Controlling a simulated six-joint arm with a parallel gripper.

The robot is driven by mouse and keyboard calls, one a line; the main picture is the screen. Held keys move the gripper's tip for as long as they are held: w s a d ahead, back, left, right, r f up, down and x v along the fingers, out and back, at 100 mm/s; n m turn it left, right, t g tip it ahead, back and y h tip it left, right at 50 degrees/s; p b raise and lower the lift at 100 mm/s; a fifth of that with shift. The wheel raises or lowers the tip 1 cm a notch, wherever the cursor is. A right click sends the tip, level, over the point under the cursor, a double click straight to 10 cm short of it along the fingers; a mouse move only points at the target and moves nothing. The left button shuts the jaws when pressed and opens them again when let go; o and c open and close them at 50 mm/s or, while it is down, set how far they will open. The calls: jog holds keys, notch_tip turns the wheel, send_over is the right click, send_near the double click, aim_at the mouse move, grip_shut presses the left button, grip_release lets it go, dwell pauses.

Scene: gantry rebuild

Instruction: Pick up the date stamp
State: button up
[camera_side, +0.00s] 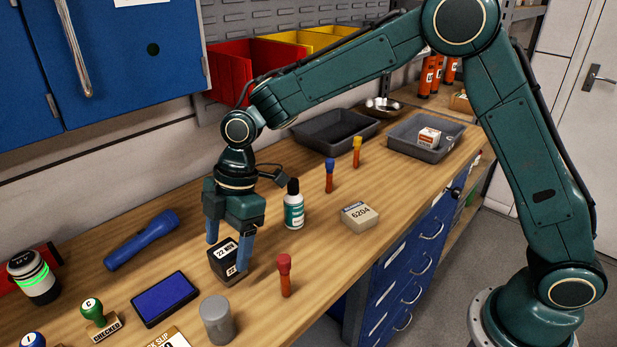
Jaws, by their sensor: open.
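The date stamp (224,264) is a small black block with white labels, one reading "22 NOV". It stands on the wooden bench, left of the picture's middle. My gripper (227,254) points down over it with its jaws open. One blue finger is at the stamp's upper left and the other passes in front of its right side. I cannot tell whether either finger touches the stamp. Part of its right side is hidden by the finger.
A blue ink pad (165,299), grey cylinder (216,320) and red-capped tube (285,276) stand close by. A white-green bottle (293,208) stands behind right, a blue torch (141,240) left. A "6204" box (360,215) sits right, with clear bench around it.

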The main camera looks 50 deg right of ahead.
aim_at(226, 250)
jog(key=shift+x, duration=1.9)
jog(key=c, duration=1.1)
